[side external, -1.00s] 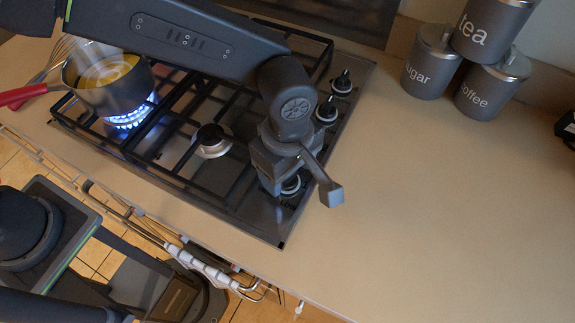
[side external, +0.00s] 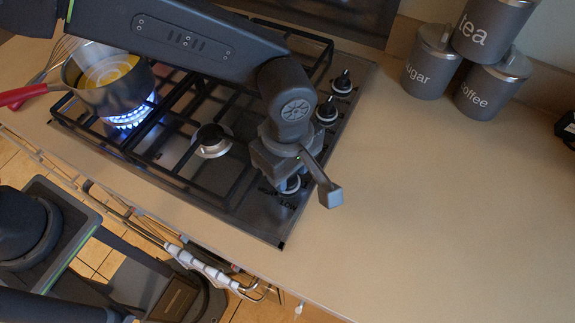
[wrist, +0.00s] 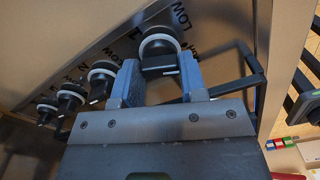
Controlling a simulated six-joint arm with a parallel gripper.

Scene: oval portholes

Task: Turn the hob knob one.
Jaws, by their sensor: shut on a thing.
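The front hob knob (side external: 292,186), black with a pale ring, is at the end of the row on the steel hob nearest the front edge. My gripper (side external: 282,178) points down over it and hides most of it in the side view. In the wrist view my gripper (wrist: 161,78) has one finger on each side of this knob (wrist: 160,52) and is shut on it. A white mark shows on the knob's edge between the fingers. The word LOW is printed on the steel beside it.
Several other knobs (wrist: 102,74) run along the same row. A pan (side external: 112,92) with yellow contents stands over a lit blue flame (side external: 130,117) at the left. Black grates cover the hob. Canisters (side external: 428,62) stand at the back right. The counter (side external: 430,200) to the right is clear.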

